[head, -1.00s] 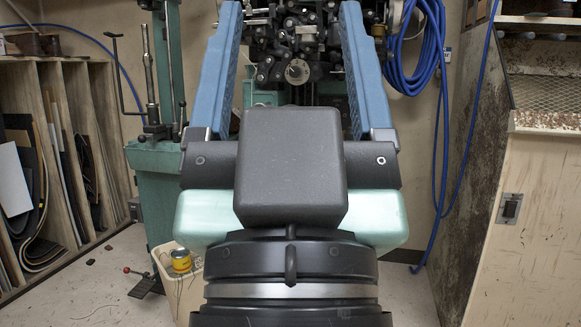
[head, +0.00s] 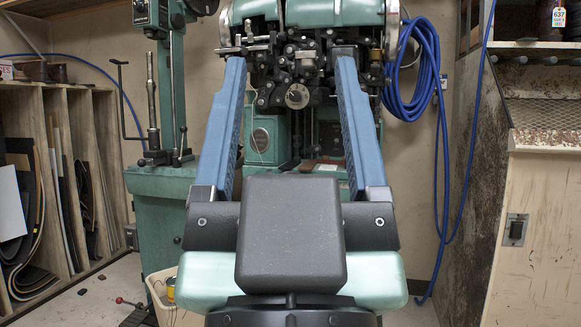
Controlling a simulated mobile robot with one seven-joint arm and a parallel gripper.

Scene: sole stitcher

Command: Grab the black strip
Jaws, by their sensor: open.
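My gripper (head: 291,60) is open, with its two blue fingers pointing away from me and wide apart. Nothing is between the fingertips that I can make out as held. The fingertips overlap the front of the green stitching machine (head: 335,12) in the picture; I cannot tell how near they are to it. Several dark strips and sheets stand in the wooden rack at the left, among them a curved black one (head: 18,248) and a narrow dark one (head: 82,205). I cannot tell which is the task's black strip. My gripper's body hides the machine's lower front.
The wooden rack (head: 62,87) stands along the left wall. A green machine column (head: 155,205) with a crank stands beside it. A blue hose (head: 410,105) hangs at the right, near a pale cabinet (head: 515,265). A cream bin (head: 165,312) is at the lower left.

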